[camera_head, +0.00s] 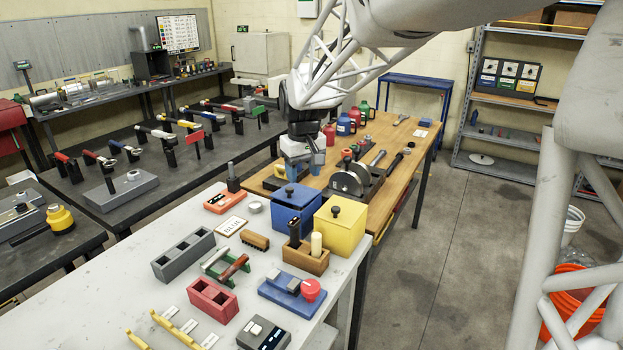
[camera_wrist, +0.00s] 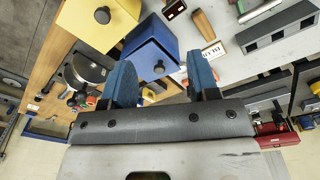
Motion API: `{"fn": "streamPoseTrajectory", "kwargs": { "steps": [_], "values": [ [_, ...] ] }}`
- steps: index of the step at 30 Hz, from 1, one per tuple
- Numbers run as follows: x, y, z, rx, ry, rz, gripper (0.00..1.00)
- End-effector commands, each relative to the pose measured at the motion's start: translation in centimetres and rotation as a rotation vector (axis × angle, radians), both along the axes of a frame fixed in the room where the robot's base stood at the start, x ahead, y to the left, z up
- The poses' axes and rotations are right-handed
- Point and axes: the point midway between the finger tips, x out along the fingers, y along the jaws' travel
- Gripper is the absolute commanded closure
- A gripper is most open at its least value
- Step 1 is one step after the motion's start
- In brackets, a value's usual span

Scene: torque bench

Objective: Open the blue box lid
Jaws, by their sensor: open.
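My gripper (camera_head: 304,166) has blue fingers and hangs pointing down, above and slightly behind the box.
A yellow box (camera_head: 340,228) with a dark knob stands close at the right of the blue box. A wooden holder (camera_head: 306,258) with upright handles is in front. An orange device (camera_head: 221,203) and a label card (camera_head: 231,226) lie left. A metal vise-like fixture (camera_head: 352,181) stands behind.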

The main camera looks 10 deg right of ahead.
Motion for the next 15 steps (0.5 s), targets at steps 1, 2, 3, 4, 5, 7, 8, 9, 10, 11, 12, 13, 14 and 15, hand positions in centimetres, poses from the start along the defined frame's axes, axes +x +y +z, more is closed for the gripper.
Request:
{"fn": "streamPoseTrajectory", "kwargs": {
  "steps": [1, 2, 3, 4, 5, 7, 8, 9, 10, 11, 12, 13, 14, 15],
  "values": [
    [-0.6, 0.0, 0.3, 0.0, -0.004, -0.004, 0.45],
    [-0.9, -0.1, 0.4, 0.0, -0.006, -0.007, 0.45],
    [-1.4, -0.1, 0.4, 0.001, -0.007, -0.01, 0.45],
    [-1.7, -0.1, 0.5, 0.001, -0.008, -0.012, 0.45],
    [-2.0, -0.2, 0.6, 0.001, -0.009, -0.015, 0.45],
    [-2.8, -0.2, 0.8, 0.001, -0.015, -0.021, 0.45],
    [-3.1, -0.2, 0.9, 0.002, -0.016, -0.023, 0.45],
    [-3.6, -0.3, 0.9, 0.001, -0.017, -0.027, 0.45],
    [-3.9, -0.3, 1.0, 0.002, -0.018, -0.03, 0.45],
    [-4.2, -0.3, 1.1, 0.002, -0.02, -0.033, 0.45],
    [-4.6, -0.4, 1.2, 0.002, -0.022, -0.036, 0.45],
    [-5.0, -0.4, 1.3, 0.002, -0.024, -0.039, 0.45],
    [-5.2, -0.4, 1.3, 0.002, -0.024, -0.041, 0.45],
    [-5.6, -0.4, 1.3, 0.003, -0.025, -0.044, 0.45]
  ]
}}
